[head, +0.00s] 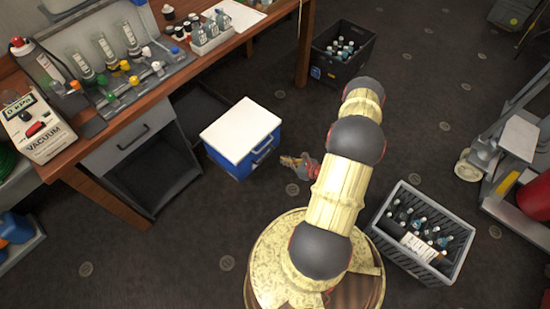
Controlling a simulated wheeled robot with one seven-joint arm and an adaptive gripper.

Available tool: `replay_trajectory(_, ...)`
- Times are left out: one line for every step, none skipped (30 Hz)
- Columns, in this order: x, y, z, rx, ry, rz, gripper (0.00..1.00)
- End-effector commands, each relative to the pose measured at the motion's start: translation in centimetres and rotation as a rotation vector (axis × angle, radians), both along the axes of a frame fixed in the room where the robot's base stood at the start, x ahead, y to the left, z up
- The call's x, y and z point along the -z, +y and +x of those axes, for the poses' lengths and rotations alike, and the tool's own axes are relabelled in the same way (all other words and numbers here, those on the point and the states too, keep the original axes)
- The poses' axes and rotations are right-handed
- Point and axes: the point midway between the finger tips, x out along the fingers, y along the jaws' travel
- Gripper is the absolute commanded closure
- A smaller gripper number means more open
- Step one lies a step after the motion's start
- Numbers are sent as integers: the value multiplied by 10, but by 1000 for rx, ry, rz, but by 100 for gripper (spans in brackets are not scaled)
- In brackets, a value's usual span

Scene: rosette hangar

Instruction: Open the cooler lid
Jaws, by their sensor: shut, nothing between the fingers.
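The cooler (231,168) is a blue box standing on the dark floor, left of the middle of the head view. Its flat white lid (241,128) lies closed on top. A handle shows on its right-hand side. My gripper (284,160) is small in the view, low beside the cooler's right side and pointing left towards it. It is shut and empty. A small gap of floor seems to lie between the fingertips and the cooler. My arm hides part of the gripper's wrist.
A wooden workbench (185,77) with bottles, valves and a vacuum unit (40,128) stands at the left. A black crate (340,68) of bottles stands at the back, and a grey crate (380,240) is right of my base. A pallet truck (515,145) stands far right.

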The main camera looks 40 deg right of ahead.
Motion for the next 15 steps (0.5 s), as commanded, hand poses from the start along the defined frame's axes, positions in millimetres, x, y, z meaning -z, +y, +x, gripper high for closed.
replay_trajectory(4,2,5,-4,0,0,100)
replay_trajectory(7,2,9,-5,0,1,100)
replay_trajectory(10,3,14,-5,0,1,100)
replay_trajectory(13,4,18,-6,0,1,100)
replay_trajectory(16,4,23,-7,0,2,100)
replay_trajectory(20,5,30,-8,1,1,100)
replay_trajectory(23,5,35,-8,0,1,100)
replay_trajectory(26,6,40,-8,0,1,100)
replay_trajectory(31,6,47,-8,1,1,100)
replay_trajectory(34,7,52,-7,0,2,100)
replay_trajectory(37,7,57,-8,0,1,100)
replay_trajectory(41,7,64,-7,0,0,100)
replay_trajectory(44,8,69,-8,0,0,100)
replay_trajectory(47,9,74,-8,1,1,100)
replay_trajectory(51,9,80,-7,1,2,100)
